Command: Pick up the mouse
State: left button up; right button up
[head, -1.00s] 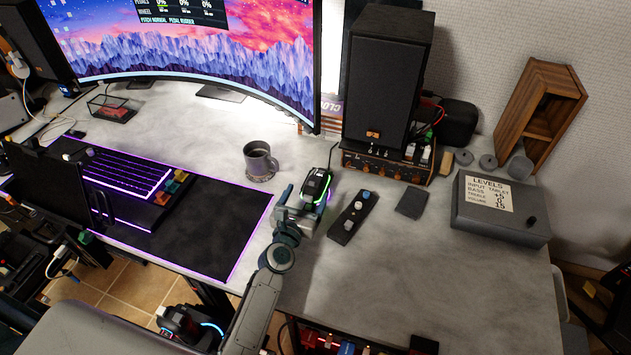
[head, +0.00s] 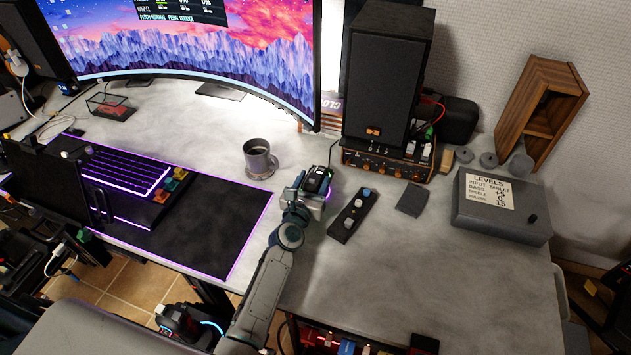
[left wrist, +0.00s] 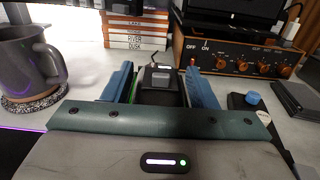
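The mouse (head: 317,180) is black with a purple glow at its side, on the grey desk right of the mug. In the left wrist view the dark mouse (left wrist: 162,88) lies between the two blue fingers, its cable running away behind it. My left gripper (head: 312,190) is low over the mouse from the front, with one finger on each side (left wrist: 162,85). The fingers are spread and I cannot tell whether either touches the mouse. The gripper body hides the mouse's near part. My right gripper is not in view.
A grey mug (head: 260,159) on a coaster stands left of the mouse. A small black control strip (head: 352,216) lies to the right. An orange-trimmed amplifier (head: 385,163) under a speaker (head: 386,75) stands behind. The front right desk is clear.

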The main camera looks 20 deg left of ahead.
aim_at(312, 172)
pick_arm(q)
jog(key=shift+r+p, duration=1.85)
jog(key=s+a+r, duration=0.1)
jog(key=s+a, duration=0.3)
jog(key=s, duration=0.3)
jog(key=s+a, duration=0.4)
jog(key=s, duration=0.3)
jog(key=s+d+r, duration=0.3)
jog(key=r, duration=0.3)
jog(key=s+d+r, duration=0.3)
jog(key=r, duration=0.2)
jog(key=shift+s+d+r+y+p, duration=0.3)
jog(key=shift+s+d+r+p, duration=0.05)
jog(key=shift+d+r+p, duration=0.05)
